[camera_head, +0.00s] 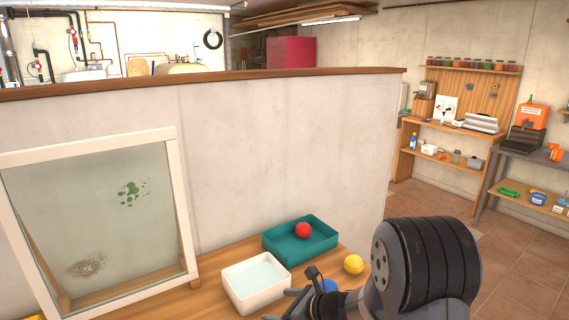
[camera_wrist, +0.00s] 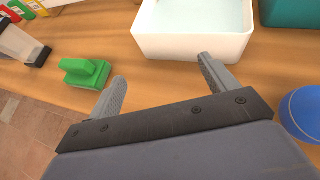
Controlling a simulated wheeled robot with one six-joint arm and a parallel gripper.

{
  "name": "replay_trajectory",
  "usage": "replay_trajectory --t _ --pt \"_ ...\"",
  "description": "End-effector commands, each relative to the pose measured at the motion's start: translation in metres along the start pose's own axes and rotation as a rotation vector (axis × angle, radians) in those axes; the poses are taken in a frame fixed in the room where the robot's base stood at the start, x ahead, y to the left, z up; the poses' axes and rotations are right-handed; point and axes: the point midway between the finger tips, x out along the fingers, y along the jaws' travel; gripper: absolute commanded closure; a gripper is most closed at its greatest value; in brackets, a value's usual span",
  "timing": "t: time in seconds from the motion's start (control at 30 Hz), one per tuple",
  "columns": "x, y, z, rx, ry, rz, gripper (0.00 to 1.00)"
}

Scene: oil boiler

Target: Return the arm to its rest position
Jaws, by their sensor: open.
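My gripper (camera_wrist: 165,88) is open and empty above the wooden table in the wrist view. Its two fingers point toward the white basin, with bare wood between them. In the head view my arm reaches in from the bottom right, and the gripper (camera_head: 290,305) shows low at the table, partly cut off by the frame's lower edge. A blue ball (camera_wrist: 304,112) lies to the right of the gripper, and a green block with a handle (camera_wrist: 85,72) lies just left of the left finger, apart from it as far as I can tell.
A white basin with pale liquid (camera_head: 258,302) and a teal tray (camera_head: 325,257) holding a red ball (camera_head: 303,230) stand on the table. A yellow ball (camera_head: 353,264) lies beside them. A framed, stained glass pane (camera_head: 185,215) stands left. A low wall (camera_head: 270,150) runs behind.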

Motion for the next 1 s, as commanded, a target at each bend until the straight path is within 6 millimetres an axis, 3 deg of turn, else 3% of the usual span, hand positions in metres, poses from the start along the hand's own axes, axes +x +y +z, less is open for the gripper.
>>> replay_trajectory --t 0.2,0.4,1.0 --pt "0.015 0.0 -0.028 0.003 0.002 0.002 0.19" --pt "0.021 0.0 -0.04 0.001 0.001 0.0 0.19" --pt "0.019 0.002 -0.037 -0.026 0.0 0.004 0.19"
